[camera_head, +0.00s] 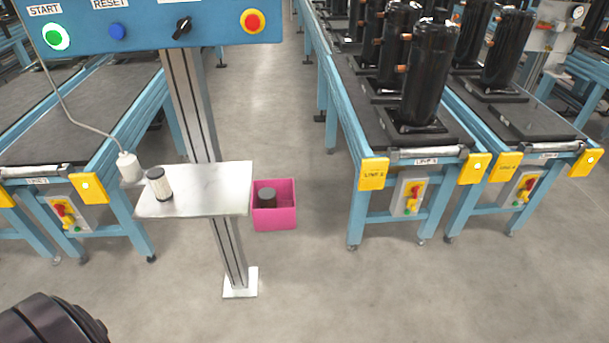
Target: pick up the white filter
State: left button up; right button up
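The white filter (161,188) is a small pale cylinder with darker ends. It stands upright, slightly tilted in the picture, near the left end of a metal shelf (210,190) on a post. Just left of it, a white bottle-shaped piece (128,168) on a grey cable is at the shelf's left edge. No gripper fingers show. A dark rounded part, probably of my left arm, shows at the bottom left corner, well apart from the filter.
A pink bin (274,219) with a dark cylinder (267,197) inside is beside the shelf's right end. A blue button panel (150,28) is above the shelf on the post (187,100). Conveyors with black compressors (428,75) stand right. The floor in front is clear.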

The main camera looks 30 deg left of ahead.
aim_at(157, 178)
jog(key=u, duration=1.85)
jog(key=i+j+u, duration=0.1)
jog(key=i+j, duration=0.25)
